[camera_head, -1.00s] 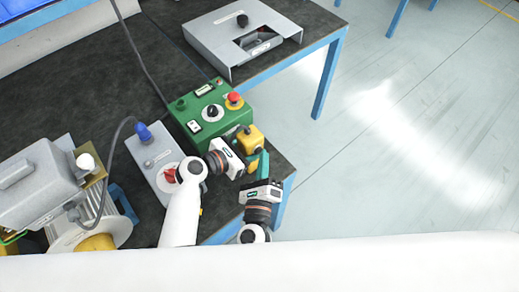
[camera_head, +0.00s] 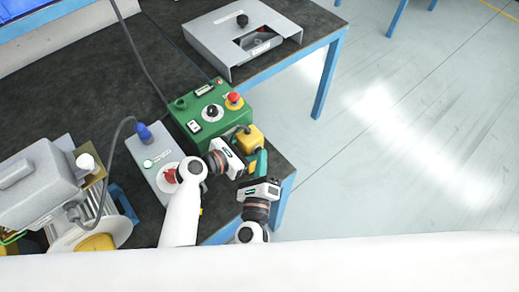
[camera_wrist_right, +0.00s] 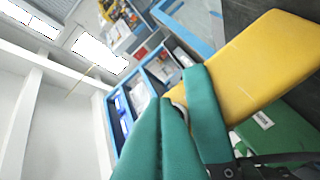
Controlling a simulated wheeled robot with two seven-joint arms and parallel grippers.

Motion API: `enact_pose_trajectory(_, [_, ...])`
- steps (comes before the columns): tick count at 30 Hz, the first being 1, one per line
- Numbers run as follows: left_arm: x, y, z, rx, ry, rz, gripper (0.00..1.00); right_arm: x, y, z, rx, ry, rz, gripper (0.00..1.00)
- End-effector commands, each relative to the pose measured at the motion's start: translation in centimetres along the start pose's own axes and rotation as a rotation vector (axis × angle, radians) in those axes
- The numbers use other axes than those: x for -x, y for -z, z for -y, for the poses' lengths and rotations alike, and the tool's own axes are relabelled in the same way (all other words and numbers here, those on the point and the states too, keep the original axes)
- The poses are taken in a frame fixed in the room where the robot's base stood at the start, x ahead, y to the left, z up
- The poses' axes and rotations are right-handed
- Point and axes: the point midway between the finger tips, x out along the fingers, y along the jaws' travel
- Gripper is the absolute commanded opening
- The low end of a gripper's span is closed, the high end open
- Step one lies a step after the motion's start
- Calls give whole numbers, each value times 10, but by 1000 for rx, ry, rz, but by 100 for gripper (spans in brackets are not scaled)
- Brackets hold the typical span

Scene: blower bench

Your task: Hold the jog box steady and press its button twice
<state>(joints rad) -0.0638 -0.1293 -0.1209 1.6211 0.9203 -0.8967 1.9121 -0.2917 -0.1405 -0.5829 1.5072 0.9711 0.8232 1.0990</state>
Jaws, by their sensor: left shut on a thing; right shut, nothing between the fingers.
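The yellow jog box (camera_head: 249,138) is at the bench's right edge, beside the green control box. It fills the upper right of the right wrist view (camera_wrist_right: 262,65). My left gripper (camera_head: 243,164) is shut on the jog box; its fingers are partly hidden in the head view. My right gripper (camera_head: 262,158) is shut and empty, its teal fingers close beside the jog box. Its fingertips (camera_wrist_right: 167,103) show near the box's end in the wrist view. I cannot tell whether they touch it. The button is not clearly visible.
The green control box (camera_head: 209,110) has a red mushroom knob. A grey switch box (camera_head: 152,150) with a blue plug stands left of my left arm. A grey housing (camera_head: 243,35) is at the back. Open floor lies to the right.

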Motion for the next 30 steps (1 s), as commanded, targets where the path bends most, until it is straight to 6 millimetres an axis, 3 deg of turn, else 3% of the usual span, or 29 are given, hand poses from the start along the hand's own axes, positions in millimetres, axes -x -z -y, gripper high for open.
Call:
enact_pose_trajectory(25, [0, 0, -1, 0, -1, 0, 15, 12, -8, -9, 0, 0, -1, 0])
enact_pose_trajectory(30, [0, 0, 0, 0, -1, 0, 15, 22, -16, -16, 2, 1, 0, 0])
